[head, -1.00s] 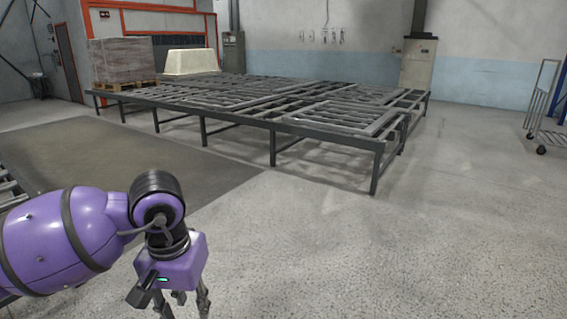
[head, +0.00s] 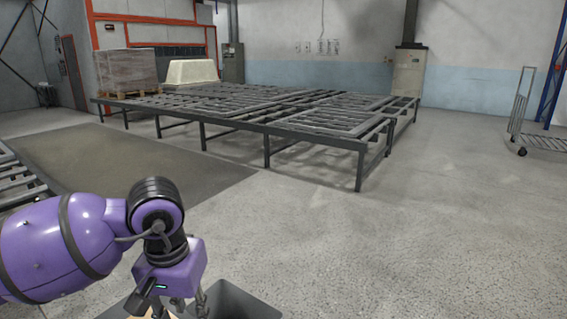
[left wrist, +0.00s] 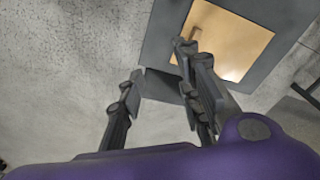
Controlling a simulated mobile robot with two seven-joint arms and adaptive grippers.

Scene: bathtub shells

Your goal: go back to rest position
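My left arm is purple and comes in at the lower left of the head view. It is bent, and its left gripper (head: 180,307) points down at the bottom edge, partly cut off. In the left wrist view the left gripper (left wrist: 162,65) has its dark fingers spread apart with nothing between them. A dark grey surface with a tan panel lies below the fingers; I cannot tell whether it is part of my own body. My right gripper and right arm are in neither view.
A long, low grey roller table (head: 262,140) stands ahead. A cream tub shell (head: 190,72) and a wrapped pallet stack (head: 127,70) are at the back left. A wire trolley (head: 518,125) stands at the right. The floor (head: 420,240) at front right is clear.

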